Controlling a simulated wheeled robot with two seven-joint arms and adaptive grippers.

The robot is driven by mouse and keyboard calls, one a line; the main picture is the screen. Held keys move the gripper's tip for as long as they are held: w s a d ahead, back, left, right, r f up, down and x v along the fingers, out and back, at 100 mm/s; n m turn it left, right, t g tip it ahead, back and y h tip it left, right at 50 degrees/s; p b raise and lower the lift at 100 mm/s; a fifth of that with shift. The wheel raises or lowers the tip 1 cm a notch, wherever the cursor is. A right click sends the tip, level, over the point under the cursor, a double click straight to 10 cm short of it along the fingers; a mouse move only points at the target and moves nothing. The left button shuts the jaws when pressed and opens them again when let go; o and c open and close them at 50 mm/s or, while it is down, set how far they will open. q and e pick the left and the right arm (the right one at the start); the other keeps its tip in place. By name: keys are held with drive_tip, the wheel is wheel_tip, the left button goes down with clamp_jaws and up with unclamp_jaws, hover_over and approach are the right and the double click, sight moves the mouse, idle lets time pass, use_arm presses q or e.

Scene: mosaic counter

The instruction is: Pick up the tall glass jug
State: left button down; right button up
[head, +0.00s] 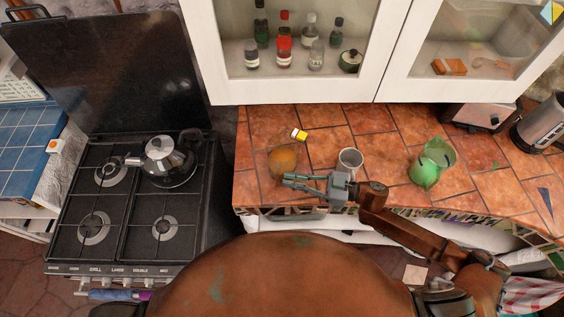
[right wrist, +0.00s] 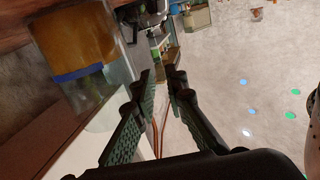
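A see-through glass vessel with amber contents (head: 283,160), which looks like the tall glass jug, stands on the tiled counter. It shows large at the left of the right wrist view (right wrist: 75,45), with a blue band low on it. My right gripper (head: 287,181) is in front of the vessel, at the counter's front edge. Its fingers are apart with nothing between them, as the right wrist view (right wrist: 161,76) also shows. I cannot tell whether it touches the vessel. A green jug-like vessel (head: 430,164) stands farther right. My left gripper is not in view.
A grey mug (head: 350,161) stands right of the amber vessel, close behind my right gripper. A small yellow-and-white item (head: 299,135) lies behind. A toaster (head: 478,116) is at the back right. The stove with a kettle (head: 169,160) is left. White cabinets (head: 290,90) hang above the counter.

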sight(277, 186)
drive_tip(key=x, duration=0.4)
drive_tip(key=shift+a, duration=0.15)
drive_tip(key=shift+w+a, duration=0.1)
drive_tip(key=shift+a, duration=0.2)
clamp_jaws()
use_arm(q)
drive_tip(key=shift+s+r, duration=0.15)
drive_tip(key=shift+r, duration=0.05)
use_arm(e)
drive_tip(key=shift+r, duration=0.15)
drive_tip(key=shift+r, duration=0.15)
